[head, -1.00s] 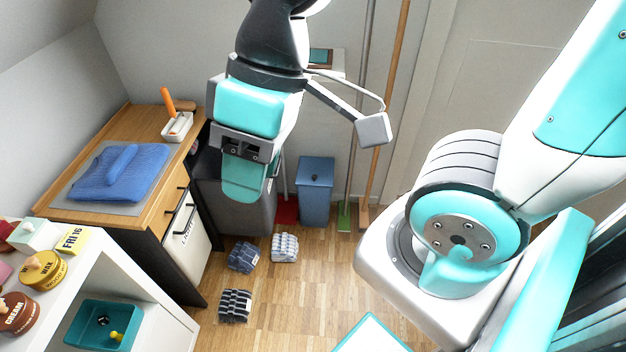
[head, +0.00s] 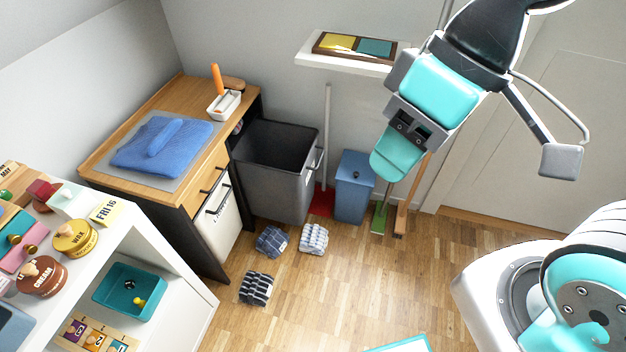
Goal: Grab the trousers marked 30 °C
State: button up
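Several small folded cloth pieces lie on the wood floor in the head view: a dark blue one (head: 271,241), a light striped one (head: 313,238) and a dark one with pale stripes (head: 256,288). I cannot tell which of them are trousers, and no 30 °C mark is readable. A larger folded blue garment (head: 150,155) lies on the grey mat on the wooden cabinet. My gripper (head: 397,163) hangs in the air at upper right, in front of the wall, apart from all cloth. Its fingers overlap in this view, so their opening is hidden.
An open grey bin (head: 282,180) stands beside the wooden cabinet (head: 215,165). A blue lidded bin (head: 354,188), a red dustpan (head: 322,200) and brooms stand at the wall. A wall shelf (head: 345,62) is near my arm. A white shelf unit (head: 175,275) fills the lower left. Floor is clear centrally.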

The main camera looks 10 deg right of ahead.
aim_at(272, 241)
jog(key=k, duration=0.4)
jog(key=u, duration=0.9)
jog(key=i, duration=1.3)
jog(key=z, duration=0.75)
